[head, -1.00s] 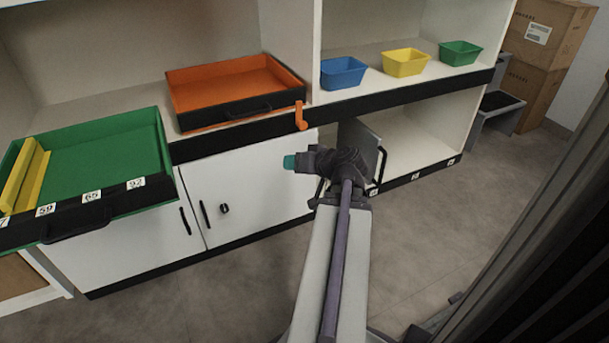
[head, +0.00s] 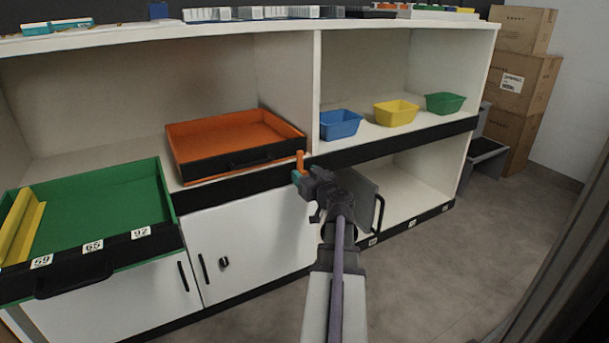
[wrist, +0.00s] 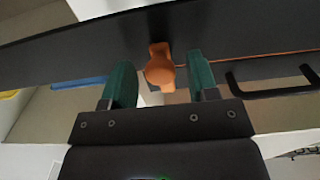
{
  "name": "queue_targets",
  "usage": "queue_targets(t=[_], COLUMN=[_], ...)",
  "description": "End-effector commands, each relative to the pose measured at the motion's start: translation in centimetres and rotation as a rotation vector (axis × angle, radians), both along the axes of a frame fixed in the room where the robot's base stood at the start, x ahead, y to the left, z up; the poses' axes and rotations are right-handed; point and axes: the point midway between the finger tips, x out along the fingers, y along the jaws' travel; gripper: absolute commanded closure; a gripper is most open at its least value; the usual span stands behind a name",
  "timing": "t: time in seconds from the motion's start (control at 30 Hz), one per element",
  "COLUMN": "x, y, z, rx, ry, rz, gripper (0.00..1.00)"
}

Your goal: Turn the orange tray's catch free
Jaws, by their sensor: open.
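The orange tray (head: 285,128) sits on the shelf, its black front with a handle facing out. Its orange catch (head: 300,157) is on the black shelf edge by the tray's right front corner; my gripper hides its lower part in the head view. My gripper (head: 298,176) is at the catch, teal fingertips towards it. In the wrist view, my gripper (wrist: 161,82) is open, with the catch (wrist: 160,68) showing in the gap between the two green fingers. I cannot tell whether either finger touches it. The tray's handle (wrist: 272,90) shows at the right there.
A green tray (head: 110,200) with a yellow divider juts out at the left. Blue (head: 341,124), yellow (head: 396,113) and green (head: 445,103) bins stand on the right shelf. Cartons (head: 525,80) are stacked at the back right.

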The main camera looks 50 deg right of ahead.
Motion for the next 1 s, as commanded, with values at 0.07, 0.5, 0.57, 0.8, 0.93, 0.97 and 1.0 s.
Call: queue_targets(t=[0.07,0.5,0.57,0.8,0.93,0.97,1.0], x=[0.61,0.67,0.67,0.66,0.65,0.65,0.65], y=[-0.25,-0.23,-0.23,-0.22,-0.22,-0.22,-0.22], z=[0.00,-0.01,-0.01,-0.01,-0.01,-0.01,-0.01], rx=[0.000,0.000,0.000,0.000,0.003,0.005,0.008], ry=[0.000,0.000,0.000,0.000,-0.001,-0.002,-0.004], rz=[0.002,0.001,0.001,0.001,0.001,0.001,0.001], gripper=[0.46,0.65,0.71,0.94,0.94,0.94,0.94])
